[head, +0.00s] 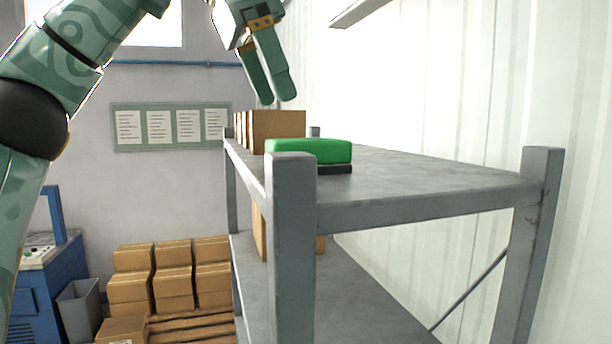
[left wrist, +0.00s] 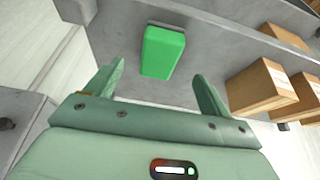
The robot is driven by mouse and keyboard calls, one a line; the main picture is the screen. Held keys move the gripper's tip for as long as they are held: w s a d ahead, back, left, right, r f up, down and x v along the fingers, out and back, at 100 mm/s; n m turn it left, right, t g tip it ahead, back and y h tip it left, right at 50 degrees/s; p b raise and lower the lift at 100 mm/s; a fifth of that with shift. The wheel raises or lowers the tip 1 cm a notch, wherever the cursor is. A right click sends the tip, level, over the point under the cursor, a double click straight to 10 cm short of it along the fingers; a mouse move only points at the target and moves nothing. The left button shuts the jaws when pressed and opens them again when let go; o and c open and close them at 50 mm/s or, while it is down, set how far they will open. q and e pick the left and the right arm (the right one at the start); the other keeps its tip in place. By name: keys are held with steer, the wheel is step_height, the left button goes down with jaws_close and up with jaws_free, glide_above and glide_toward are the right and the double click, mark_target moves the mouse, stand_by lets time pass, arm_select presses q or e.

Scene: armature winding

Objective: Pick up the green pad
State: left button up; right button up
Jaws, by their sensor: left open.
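The green pad (head: 310,150) lies on the top shelf of a grey metal rack, near its front left corner post, with a thin dark piece under its right part. It also shows in the left wrist view (left wrist: 162,52), just beyond the fingertips and between their lines. My left gripper (head: 275,100) is above the shelf, up and a little left of the pad, with its fingers pointing down. Its fingers are apart and empty in the left wrist view (left wrist: 158,72). My right gripper is in neither view.
The grey rack (head: 430,215) has corner posts rising above its top shelf. Brown boxes (head: 280,130) stand on the shelf behind the pad. The shelf to the pad's right is clear. Several cartons (head: 172,290) are stacked on a pallet at the lower left.

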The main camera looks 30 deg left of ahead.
mark_target(302, 140)
arm_select(q)
steer(key=w+f, duration=0.1)
steer(key=d+f, duration=0.1)
steer(key=shift+w+d+f, duration=0.1)
steer(key=shift+w+f, duration=0.25)
steer(key=shift+w+d+f+b, duration=0.2)
steer(key=shift+b, duration=0.1)
steer(key=shift+w+d+f, duration=0.1)
steer(key=shift+d+f, duration=0.05)
steer(key=shift+f, duration=0.2)
steer(key=x, duration=0.3)
steer(key=shift+f, duration=0.3)
steer(key=shift+w+d+f, duration=0.1)
steer(key=shift+w+f, duration=0.05)
steer(key=shift+w, duration=0.15)
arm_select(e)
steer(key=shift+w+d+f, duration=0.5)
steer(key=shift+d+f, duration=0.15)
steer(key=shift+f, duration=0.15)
arm_select(q)
steer(key=shift+s, duration=0.2)
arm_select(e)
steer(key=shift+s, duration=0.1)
arm_select(q)
steer(key=shift+w+f+b, duration=0.15)
steer(key=shift+f+b, duration=0.1)
steer(key=shift+b, duration=0.15)
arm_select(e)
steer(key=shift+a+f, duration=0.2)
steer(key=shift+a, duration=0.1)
